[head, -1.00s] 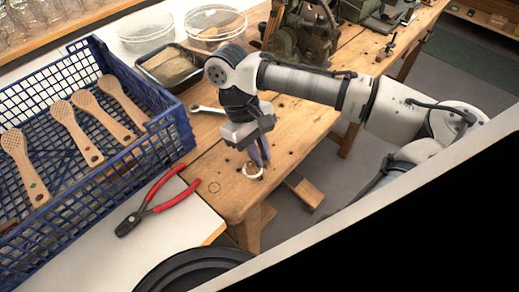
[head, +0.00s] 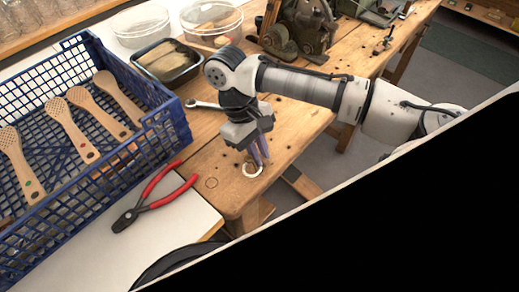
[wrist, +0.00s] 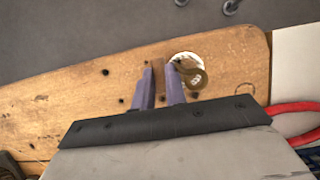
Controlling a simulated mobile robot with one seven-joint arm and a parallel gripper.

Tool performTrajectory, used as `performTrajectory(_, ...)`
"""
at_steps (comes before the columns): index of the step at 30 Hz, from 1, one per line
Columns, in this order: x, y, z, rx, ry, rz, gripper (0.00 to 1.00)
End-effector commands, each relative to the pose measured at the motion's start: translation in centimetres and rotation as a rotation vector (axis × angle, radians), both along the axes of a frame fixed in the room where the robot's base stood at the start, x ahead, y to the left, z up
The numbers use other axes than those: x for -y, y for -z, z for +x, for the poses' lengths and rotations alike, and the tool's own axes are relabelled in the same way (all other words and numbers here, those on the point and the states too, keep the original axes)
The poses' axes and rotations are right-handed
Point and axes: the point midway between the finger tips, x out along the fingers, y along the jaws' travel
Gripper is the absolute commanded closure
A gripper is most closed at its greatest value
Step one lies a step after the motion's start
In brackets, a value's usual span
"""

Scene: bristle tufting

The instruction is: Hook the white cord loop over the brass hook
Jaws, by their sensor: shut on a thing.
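The white cord loop (head: 245,173) is a small pale ring low over the wooden bench near its front corner. In the wrist view the loop (wrist: 184,56) shows just beyond my fingertips. The brass hook (wrist: 193,76) appears within or over the loop's near side; I cannot tell whether the loop is hooked on it. In the head view the brass is small and partly hidden by my fingers. My gripper (head: 261,160), with purple fingers pointing down, is at the loop. In the wrist view my fingertips (wrist: 160,70) are close together at the loop's left edge, shut on the cord.
Red-handled pliers (head: 150,194) lie left of the hook. A blue crate (head: 150,150) holds wooden brush backs. A wrench (head: 203,104), a dark tray (head: 166,62) and machines (head: 304,30) are behind. The bench edge (head: 240,212) is close in front.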

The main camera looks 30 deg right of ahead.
Motion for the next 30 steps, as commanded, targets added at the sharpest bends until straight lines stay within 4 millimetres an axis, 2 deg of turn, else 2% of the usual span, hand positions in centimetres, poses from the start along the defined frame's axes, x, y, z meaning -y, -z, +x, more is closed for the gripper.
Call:
performTrajectory(5, -0.4, 0.5, -0.3, -0.009, -0.006, 0.014, 1.0)
performTrajectory(6, -0.5, 0.5, -0.2, -0.009, -0.006, 0.014, 0.84)
performTrajectory(10, -0.5, 0.5, -0.2, -0.009, -0.007, 0.015, 0.68)
performTrajectory(11, -0.5, 0.5, -0.3, -0.009, -0.007, 0.015, 0.67)
performTrajectory(16, -0.5, 0.5, -0.2, -0.009, -0.008, 0.015, 0.66)
performTrajectory(17, -0.5, 0.5, -0.2, -0.009, -0.008, 0.015, 0.82)
performTrajectory(18, -0.5, 0.5, -0.2, -0.009, -0.008, 0.015, 0.77)
performTrajectory(25, -0.5, 0.4, -0.2, -0.008, -0.008, 0.016, 0.77)
performTrajectory(30, -0.5, -0.5, -0.2, -0.007, -0.008, 0.015, 0.77)
